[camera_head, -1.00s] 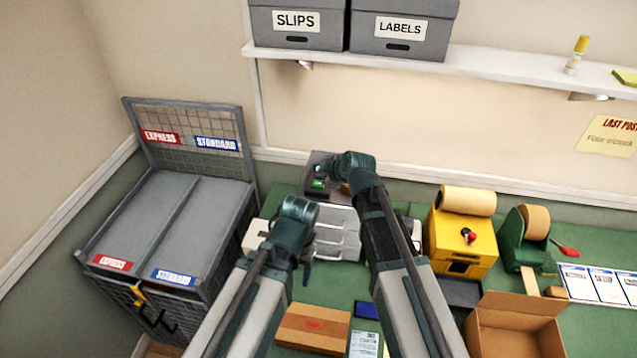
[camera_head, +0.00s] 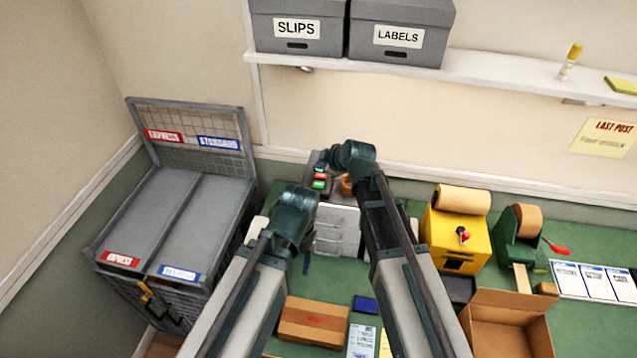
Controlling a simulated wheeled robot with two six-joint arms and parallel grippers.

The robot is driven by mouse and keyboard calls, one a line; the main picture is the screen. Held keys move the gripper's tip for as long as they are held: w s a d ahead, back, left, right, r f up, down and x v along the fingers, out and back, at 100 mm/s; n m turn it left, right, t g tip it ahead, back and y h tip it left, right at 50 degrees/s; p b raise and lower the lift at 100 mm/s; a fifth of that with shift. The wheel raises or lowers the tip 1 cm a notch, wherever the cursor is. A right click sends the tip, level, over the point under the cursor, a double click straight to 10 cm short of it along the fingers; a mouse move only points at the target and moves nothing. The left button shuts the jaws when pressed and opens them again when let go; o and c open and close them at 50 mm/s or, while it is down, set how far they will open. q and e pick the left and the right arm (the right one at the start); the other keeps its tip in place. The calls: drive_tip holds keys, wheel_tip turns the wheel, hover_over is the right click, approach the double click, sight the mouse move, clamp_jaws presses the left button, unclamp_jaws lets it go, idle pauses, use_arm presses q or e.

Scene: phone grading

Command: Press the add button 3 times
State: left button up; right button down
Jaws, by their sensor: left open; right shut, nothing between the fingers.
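A grey box with buttons (camera_head: 333,188) stands at the back of the green bench, against the wall. A red button (camera_head: 320,176) and a green button (camera_head: 319,185) show on it; their labels are too small to read, so I cannot tell which is the add button. My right gripper (camera_head: 321,166) is shut and empty, at the far end of the box just beyond the red button. I cannot tell if it touches anything. My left gripper (camera_head: 306,263) is open and empty, low in front of the grey drawers and mostly hidden by its own wrist.
Grey drawers (camera_head: 334,238) stand in front of the button box. A yellow dispenser (camera_head: 458,240), a green tape dispenser (camera_head: 513,240) and an open carton (camera_head: 510,325) are to the right. A closed parcel (camera_head: 313,323) lies in front. A grey crate (camera_head: 165,225) stands left.

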idle(0.3)
use_arm(q)
clamp_jaws()
idle(1.6)
